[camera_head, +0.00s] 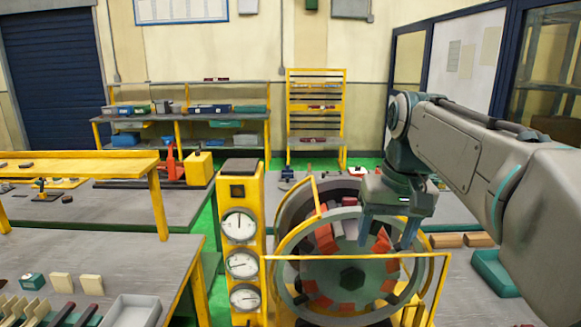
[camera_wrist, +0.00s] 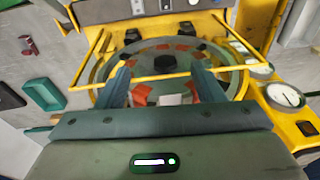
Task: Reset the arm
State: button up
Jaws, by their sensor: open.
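My arm reaches in from the right in the head view, and my gripper (camera_head: 385,235) hangs in front of the round stator (camera_head: 352,280). In the wrist view the two blue-grey fingers of my gripper (camera_wrist: 158,80) stand wide apart, with nothing between them. The stator also shows in the wrist view (camera_wrist: 165,62), beyond the fingertips, with a grey ring, orange-red segments and a dark hub. I cannot tell whether the fingertips touch the stator or its frame.
A yellow bar frame (camera_head: 300,257) surrounds the stator. A yellow gauge column (camera_head: 240,235) stands to its left. A green tray (camera_head: 492,272) and brown blocks (camera_head: 448,240) lie to the right. Workbenches (camera_head: 110,255) with tools and a white tray (camera_head: 132,310) fill the left.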

jog(key=s+a+f+t, duration=0.1)
jog(key=s+f+t, duration=0.1)
jog(key=s+f, duration=1.1)
notch_tip(320, 180, down, 3)
jog(key=shift+a+f+h, duration=0.15)
jog(key=shift+h, duration=0.25)
